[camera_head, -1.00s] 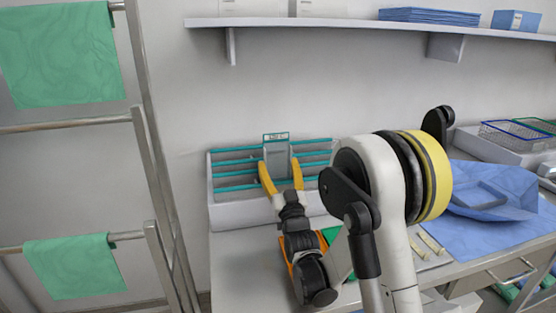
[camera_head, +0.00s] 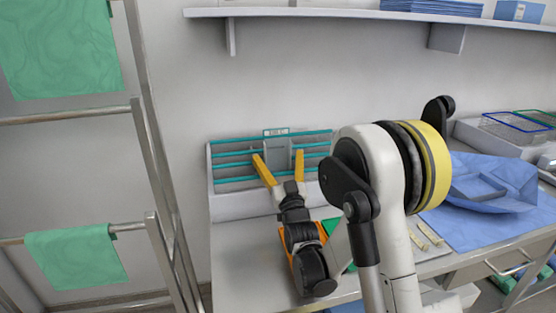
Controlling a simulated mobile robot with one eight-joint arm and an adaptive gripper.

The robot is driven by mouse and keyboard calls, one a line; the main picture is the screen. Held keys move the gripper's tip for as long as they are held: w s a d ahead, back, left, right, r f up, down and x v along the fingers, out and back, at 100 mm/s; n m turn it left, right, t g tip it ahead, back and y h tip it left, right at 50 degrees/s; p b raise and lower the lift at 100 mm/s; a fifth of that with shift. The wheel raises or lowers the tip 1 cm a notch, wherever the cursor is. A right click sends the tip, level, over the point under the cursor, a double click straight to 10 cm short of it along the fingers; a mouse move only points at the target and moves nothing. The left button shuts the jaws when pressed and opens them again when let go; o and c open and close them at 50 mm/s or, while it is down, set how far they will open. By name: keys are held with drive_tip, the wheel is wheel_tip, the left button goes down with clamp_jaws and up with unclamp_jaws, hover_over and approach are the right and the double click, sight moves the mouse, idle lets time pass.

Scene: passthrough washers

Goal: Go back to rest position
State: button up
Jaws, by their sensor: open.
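My gripper (camera_head: 280,162) has two yellow fingers spread apart. It is in front of a light grey rack (camera_head: 232,206) with teal rails, which stands on the counter against the wall. A grey piece with a small label plate (camera_head: 276,132) on top stands in the rack, seen between and beyond the fingers. I cannot tell whether the fingertips touch it. My arm's white and black links cover the right end of the rack.
A counter (camera_head: 240,265) runs along the wall. A blue cloth (camera_head: 500,232) with a wrapped item lies at right, wire baskets (camera_head: 515,128) behind it. A metal ladder-like rack (camera_head: 70,117) with green cloths stands at left. A wall shelf (camera_head: 330,18) runs above.

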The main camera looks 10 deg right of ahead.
sight(278, 129)
wheel_tip(278, 129, up, 9)
drive_tip(key=shift+f, duration=0.1)
drive_tip(key=shift+s+r, duration=0.25)
drive_tip(key=shift+r, duration=0.1)
drive_tip(key=s+f+g, duration=0.5)
drive_tip(key=s, duration=0.7)
drive_tip(key=s+f+g, duration=0.5)
drive_tip(key=s+f, duration=0.1)
drive_tip(key=s, duration=0.6)
drive_tip(key=s+f+g, duration=0.5)
drive_tip(key=s+f, duration=0.1)
drive_tip(key=s, duration=0.6)
drive_tip(key=shift+s+d+f, duration=0.2)
drive_tip(key=shift+s+d, duration=0.05)
drive_tip(key=shift+s, duration=0.05)
